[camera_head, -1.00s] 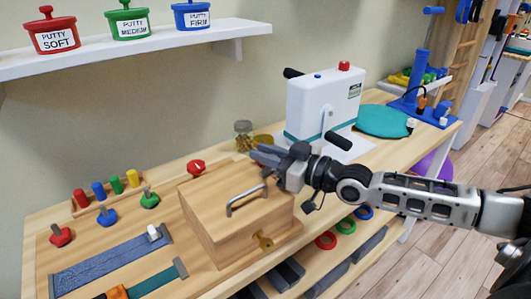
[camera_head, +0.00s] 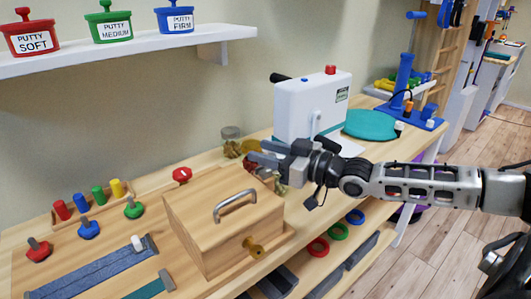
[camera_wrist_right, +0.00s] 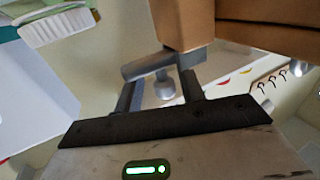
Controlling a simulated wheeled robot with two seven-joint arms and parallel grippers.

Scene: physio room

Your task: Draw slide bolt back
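Contact is unclear. My left gripper is out of view.
A white machine (camera_head: 308,105) with a crank stands behind the gripper. Brass-coloured items (camera_head: 232,148) and a red knob (camera_head: 182,174) lie behind the box. Coloured pegs, knobs and a blue strip (camera_head: 95,270) occupy the left. A shelf (camera_head: 120,52) with putty tubs hangs above.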

